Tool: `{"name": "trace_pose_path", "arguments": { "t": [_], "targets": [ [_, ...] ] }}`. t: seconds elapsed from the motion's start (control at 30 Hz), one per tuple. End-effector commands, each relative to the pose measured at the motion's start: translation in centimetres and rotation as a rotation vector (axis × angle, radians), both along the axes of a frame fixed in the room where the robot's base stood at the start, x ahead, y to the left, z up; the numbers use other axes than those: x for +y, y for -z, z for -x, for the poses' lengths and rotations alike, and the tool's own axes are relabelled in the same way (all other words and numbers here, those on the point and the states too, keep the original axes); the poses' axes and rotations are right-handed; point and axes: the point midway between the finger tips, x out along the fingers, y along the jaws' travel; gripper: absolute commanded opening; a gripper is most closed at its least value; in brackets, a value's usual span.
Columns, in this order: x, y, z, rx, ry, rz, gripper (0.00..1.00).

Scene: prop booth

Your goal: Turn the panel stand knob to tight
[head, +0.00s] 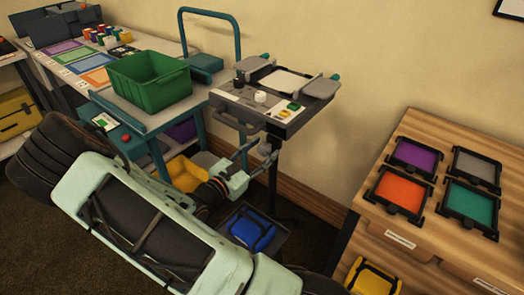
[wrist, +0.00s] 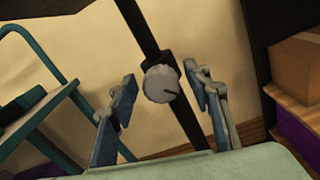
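The panel stand knob (wrist: 161,84) is a round, pale grey dial on the stand's dark post (wrist: 186,120). A dark pointer line on its face runs toward the lower right in the wrist view. No tight or loose marking is readable. My gripper (wrist: 162,79) is open, with one blue-grey finger on each side of the knob in the picture. The knob appears beyond the fingertips; I see no contact. In the head view my gripper (head: 263,156) reaches the post under the panel stand (head: 293,124), and the knob is small there, partly hidden by the fingers.
A teal cart (head: 138,122) with a green crate (head: 150,88) stands left of the stand. A wooden cabinet (head: 466,147) with coloured trays is at the right. The wall is close behind the stand.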

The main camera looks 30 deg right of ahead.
Motion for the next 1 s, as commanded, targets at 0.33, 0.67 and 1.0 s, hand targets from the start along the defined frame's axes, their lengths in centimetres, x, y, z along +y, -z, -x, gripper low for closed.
{"name": "trace_pose_path", "arguments": {
  "t": [0.33,0.67,1.0],
  "targets": [
    [0.03,0.0,0.0,0.0,0.0,0.0,0.05],
    [0.04,0.08,0.01,-0.046,0.0,-0.017,0.05],
    [0.03,0.25,0.09,-0.272,0.0,-0.096,0.05]
  ]
}}
